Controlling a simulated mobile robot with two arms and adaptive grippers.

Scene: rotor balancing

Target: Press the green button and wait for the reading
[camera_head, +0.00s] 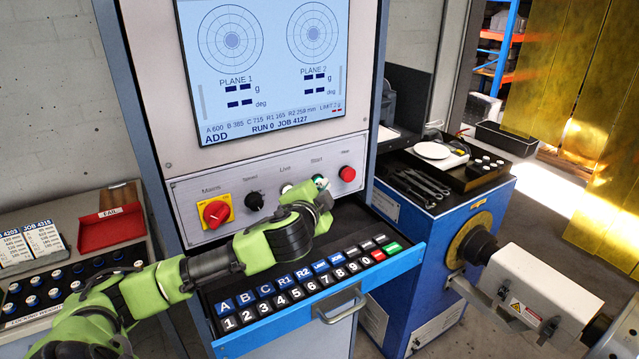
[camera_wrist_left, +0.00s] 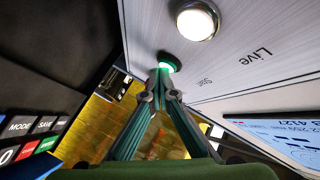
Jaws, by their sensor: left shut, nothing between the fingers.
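The green button (camera_wrist_left: 169,60) glows green on the panel in the left wrist view; in the head view it shows only partly, behind my gripper, under the label Start. My left gripper (camera_head: 321,190) is shut and empty, its fingertips right at the button. In the left wrist view its fingertips (camera_wrist_left: 160,80) overlap the button's lower edge; I cannot tell whether they press it. The screen (camera_head: 265,60) shows two round plots, PLANE 1 and PLANE 2, with dashes for g and deg, plus ADD, RUN 0 and JOB 4127. My right gripper is not in view.
A red knob (camera_head: 216,213), a black knob (camera_head: 254,201) and a red button (camera_head: 347,174) share the panel. A white lit button (camera_wrist_left: 197,20) sits beside the green one. A keypad drawer (camera_head: 318,312) sticks out below. A red FAIL tray (camera_head: 112,226) stands left.

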